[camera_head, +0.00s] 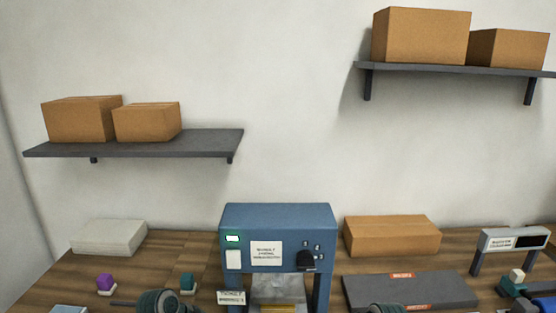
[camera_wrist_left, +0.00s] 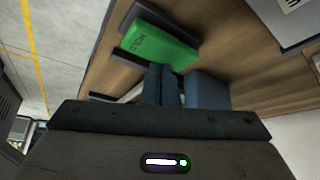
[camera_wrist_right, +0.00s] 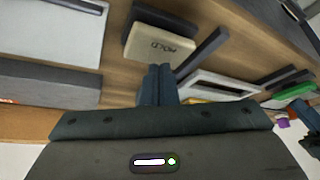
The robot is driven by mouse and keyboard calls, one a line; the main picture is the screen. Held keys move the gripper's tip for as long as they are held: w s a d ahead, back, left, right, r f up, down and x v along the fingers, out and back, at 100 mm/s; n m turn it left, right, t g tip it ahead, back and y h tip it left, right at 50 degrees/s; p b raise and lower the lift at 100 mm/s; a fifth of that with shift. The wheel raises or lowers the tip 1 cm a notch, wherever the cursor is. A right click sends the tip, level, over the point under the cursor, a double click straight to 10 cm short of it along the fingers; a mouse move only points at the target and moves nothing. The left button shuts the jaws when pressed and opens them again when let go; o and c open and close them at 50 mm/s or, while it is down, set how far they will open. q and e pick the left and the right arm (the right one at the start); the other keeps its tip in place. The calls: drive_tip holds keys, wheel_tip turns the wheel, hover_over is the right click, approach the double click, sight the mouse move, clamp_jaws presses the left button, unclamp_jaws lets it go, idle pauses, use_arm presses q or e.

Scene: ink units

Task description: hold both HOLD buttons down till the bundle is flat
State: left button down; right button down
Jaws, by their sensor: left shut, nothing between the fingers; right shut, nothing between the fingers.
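In the left wrist view a green button marked HOLD (camera_wrist_left: 160,45) sits in a dark frame. My left gripper (camera_wrist_left: 161,70) is shut and empty, its tips at the button's near edge; I cannot tell if they touch. In the right wrist view a beige HOLD button (camera_wrist_right: 160,45) sits between dark guards. My right gripper (camera_wrist_right: 158,70) is shut and empty, its tips at that button's edge; contact is unclear. In the head view the blue press (camera_head: 275,218) has a lit green lamp (camera_head: 232,238). A yellowish bundle (camera_head: 277,308) shows partly below it; its flatness cannot be judged.
A dark grey slab (camera_head: 410,291) with red labels lies right of the press. A cardboard box (camera_head: 391,236) and a pale block (camera_head: 110,238) stand behind. A purple cube (camera_head: 105,282) and a teal cube (camera_head: 187,281) sit at left. Shelves with boxes hang above.

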use_arm(q)
drive_tip(key=shift+f, duration=0.2)
idle(0.5)
drive_tip(key=shift+f, duration=0.7)
use_arm(e)
drive_tip(key=shift+f, duration=0.9)
idle(0.6)
